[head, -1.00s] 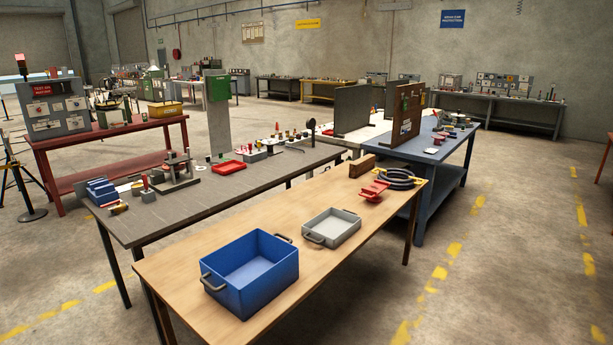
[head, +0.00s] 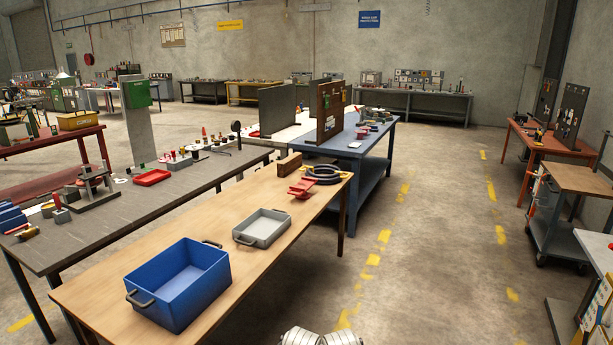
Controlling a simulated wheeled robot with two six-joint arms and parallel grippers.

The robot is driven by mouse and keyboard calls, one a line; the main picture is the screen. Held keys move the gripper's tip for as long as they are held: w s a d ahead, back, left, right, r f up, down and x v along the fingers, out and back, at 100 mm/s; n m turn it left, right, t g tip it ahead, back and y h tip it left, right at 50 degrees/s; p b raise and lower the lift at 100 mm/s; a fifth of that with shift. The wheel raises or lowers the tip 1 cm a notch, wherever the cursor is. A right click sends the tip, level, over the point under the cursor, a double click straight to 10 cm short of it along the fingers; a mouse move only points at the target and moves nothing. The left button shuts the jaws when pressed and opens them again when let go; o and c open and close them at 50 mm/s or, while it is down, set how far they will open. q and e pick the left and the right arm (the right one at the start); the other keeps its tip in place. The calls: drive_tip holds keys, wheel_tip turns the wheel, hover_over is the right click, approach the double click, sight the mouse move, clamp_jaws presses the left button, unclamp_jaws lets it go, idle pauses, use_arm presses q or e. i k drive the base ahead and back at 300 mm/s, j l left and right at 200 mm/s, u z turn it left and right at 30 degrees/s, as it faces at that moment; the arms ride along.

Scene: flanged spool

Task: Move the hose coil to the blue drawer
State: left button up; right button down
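The hose coil (head: 322,175) looks like a dark ring and lies near the far right end of the wooden table (head: 225,215). Small yellow parts show beside it. The blue drawer (head: 165,307) is an open blue box with a handle at each end, standing at the near end of the same table. Its visible inside is empty. Neither of my grippers is in view. A silvery rounded part shows at the bottom edge, too cut off to identify.
A grey tray (head: 262,228) with handles stands between drawer and coil. A red object (head: 301,190) and a brown block (head: 289,164) lie near the coil. A blue bench (head: 365,150) stands behind. Floor to the right of the table is open, up to a cart (head: 560,232).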

sight(336, 176)
drive_tip(key=i+l+z, duration=0.1)
drive_tip(key=i+z, duration=0.35)
drive_tip(key=i, duration=1.75)
drive_tip(key=i+l+u, duration=0.1)
drive_tip(key=i+u, duration=0.3)
drive_tip(key=i, duration=0.15)
drive_tip(key=i+l+u, duration=0.8)
drive_tip(key=i, duration=0.15)
drive_tip(key=i+l+u, duration=0.7)
drive_tip(key=l+u, duration=0.15)
drive_tip(key=l, duration=0.35)
